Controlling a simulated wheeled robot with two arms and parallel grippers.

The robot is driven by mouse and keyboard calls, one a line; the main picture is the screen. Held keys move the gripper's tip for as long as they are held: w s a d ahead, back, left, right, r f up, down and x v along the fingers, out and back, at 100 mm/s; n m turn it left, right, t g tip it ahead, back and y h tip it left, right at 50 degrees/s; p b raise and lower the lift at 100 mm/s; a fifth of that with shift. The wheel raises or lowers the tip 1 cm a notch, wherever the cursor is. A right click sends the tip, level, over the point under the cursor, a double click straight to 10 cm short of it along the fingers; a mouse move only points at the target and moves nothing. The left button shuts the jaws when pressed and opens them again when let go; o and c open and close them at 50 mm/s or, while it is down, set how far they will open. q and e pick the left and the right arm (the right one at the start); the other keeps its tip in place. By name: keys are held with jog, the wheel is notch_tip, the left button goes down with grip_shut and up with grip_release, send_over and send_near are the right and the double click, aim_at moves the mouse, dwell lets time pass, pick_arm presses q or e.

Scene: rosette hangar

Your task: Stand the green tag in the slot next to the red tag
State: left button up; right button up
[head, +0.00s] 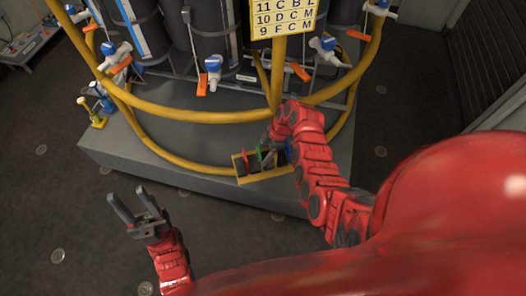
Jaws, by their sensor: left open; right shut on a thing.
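A small yellow-edged rack (241,178) with dark slots stands on the grey plinth near its front edge. My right gripper (264,153) is over the rack, reached down from the right, and is shut on the green tag (259,154), of which only a small green strip shows. The tag is at or just above the rack; I cannot tell whether it is in a slot. My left gripper (137,210) is open and empty, well left of the rack, over the floor.
A grey plinth (150,165) carries black cylinders (205,35) with blue-white valves and orange handles. Yellow curved rails (190,116) ring them above the rack. A yellow lettered sign (283,17) hangs over the rails. The dark floor at front left is clear.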

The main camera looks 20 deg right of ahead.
jog(key=shift+f, duration=0.1)
jog(key=shift+f, duration=0.1)
jog(key=o, duration=1.2)
